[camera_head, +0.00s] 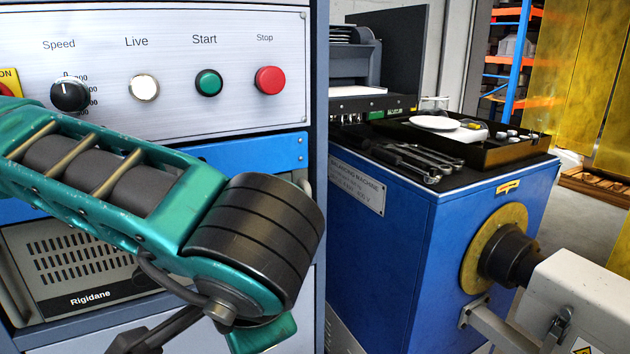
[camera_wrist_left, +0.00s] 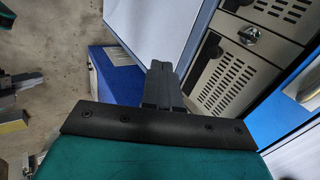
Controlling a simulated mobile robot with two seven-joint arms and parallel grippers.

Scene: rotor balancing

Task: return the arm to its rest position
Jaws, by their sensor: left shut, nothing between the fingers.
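My left arm (camera_head: 110,180), teal with a dark ribbed joint, comes in from the left in the head view and crosses in front of the control cabinet. Its elbow end is at the lower middle. My left gripper (camera_wrist_left: 163,86) shows in the left wrist view with its dark fingers together and nothing between them. It points over the floor beside a cabinet and touches nothing that I can see. My right arm and gripper are not in view.
The control panel (camera_head: 200,35) has a speed knob (camera_head: 70,95), live lamp (camera_head: 144,88), green start button (camera_head: 209,82) and red stop button (camera_head: 270,80). The blue balancing machine (camera_head: 400,250) stands right, bearing a black tray (camera_head: 505,152) and wrenches (camera_head: 415,160).

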